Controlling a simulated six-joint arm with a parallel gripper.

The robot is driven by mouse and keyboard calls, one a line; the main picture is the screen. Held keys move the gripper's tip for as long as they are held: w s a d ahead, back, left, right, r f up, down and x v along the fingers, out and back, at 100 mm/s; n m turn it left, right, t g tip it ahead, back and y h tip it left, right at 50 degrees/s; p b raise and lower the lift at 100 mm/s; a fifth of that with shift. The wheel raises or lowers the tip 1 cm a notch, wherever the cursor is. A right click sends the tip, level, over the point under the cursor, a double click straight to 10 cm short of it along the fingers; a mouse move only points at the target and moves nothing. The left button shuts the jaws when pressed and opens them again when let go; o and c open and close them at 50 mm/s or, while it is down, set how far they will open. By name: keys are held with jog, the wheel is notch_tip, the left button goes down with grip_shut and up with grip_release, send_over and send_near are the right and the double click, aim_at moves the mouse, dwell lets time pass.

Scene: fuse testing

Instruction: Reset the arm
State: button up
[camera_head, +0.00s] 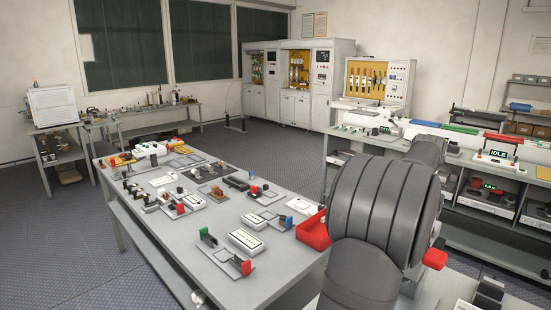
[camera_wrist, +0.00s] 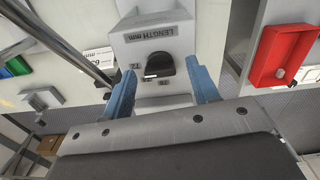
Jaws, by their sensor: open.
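My gripper (camera_wrist: 165,95) shows in the wrist view with its two blue fingers spread apart. Nothing is held between them. Beyond the fingers is a grey device with a label reading "LENGTH mm" (camera_wrist: 158,35) and a black knob (camera_wrist: 160,67). The knob appears between the fingertips, and I cannot tell whether either finger touches the device. In the head view my large grey arm fills the right foreground, and the gripper is hidden there.
A red tray (camera_wrist: 284,55) lies to the right in the wrist view. In the head view a long grey table (camera_head: 175,262) holds several fuse fixtures. A bench on the right carries a device reading "IDLE" (camera_head: 497,154). Open floor (camera_head: 60,235) lies left.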

jog(key=n, duration=1.4)
dwell(0.4)
